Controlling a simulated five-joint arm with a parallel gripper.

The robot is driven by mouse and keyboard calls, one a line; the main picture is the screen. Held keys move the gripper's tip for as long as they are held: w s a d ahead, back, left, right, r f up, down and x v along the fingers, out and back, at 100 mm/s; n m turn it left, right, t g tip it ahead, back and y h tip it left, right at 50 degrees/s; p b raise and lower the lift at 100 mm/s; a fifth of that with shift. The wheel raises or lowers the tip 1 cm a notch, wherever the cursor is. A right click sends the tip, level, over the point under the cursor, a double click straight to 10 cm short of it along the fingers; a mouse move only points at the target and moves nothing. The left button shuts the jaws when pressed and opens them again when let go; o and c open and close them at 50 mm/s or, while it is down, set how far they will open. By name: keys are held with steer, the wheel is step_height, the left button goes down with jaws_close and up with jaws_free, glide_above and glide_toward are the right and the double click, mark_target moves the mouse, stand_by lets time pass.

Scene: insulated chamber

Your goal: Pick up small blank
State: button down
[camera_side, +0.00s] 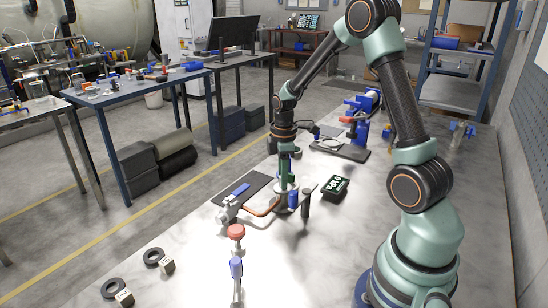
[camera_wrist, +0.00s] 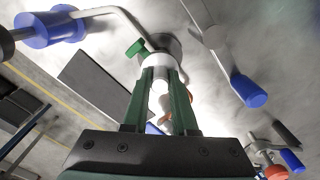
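My gripper (camera_side: 284,186) points down over the middle of the metal worktable, among several tools. In the wrist view its two green fingers (camera_wrist: 162,76) stand apart on either side of a pale round piece (camera_wrist: 160,60). I cannot tell whether they touch it. No piece can be surely named as the small blank.
A dark flat plate (camera_side: 256,181) lies left of my gripper. A black digital meter (camera_side: 335,187) lies to its right. A blue-handled tool (camera_wrist: 249,91) and a bent metal rod (camera_wrist: 110,11) lie close around it. Two black rings (camera_side: 153,256) (camera_side: 113,288) lie near the front edge.

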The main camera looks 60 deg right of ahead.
steer(key=shift+r, duration=0.15)
step_height(320, 180, up, 20)
stand_by(0.7)
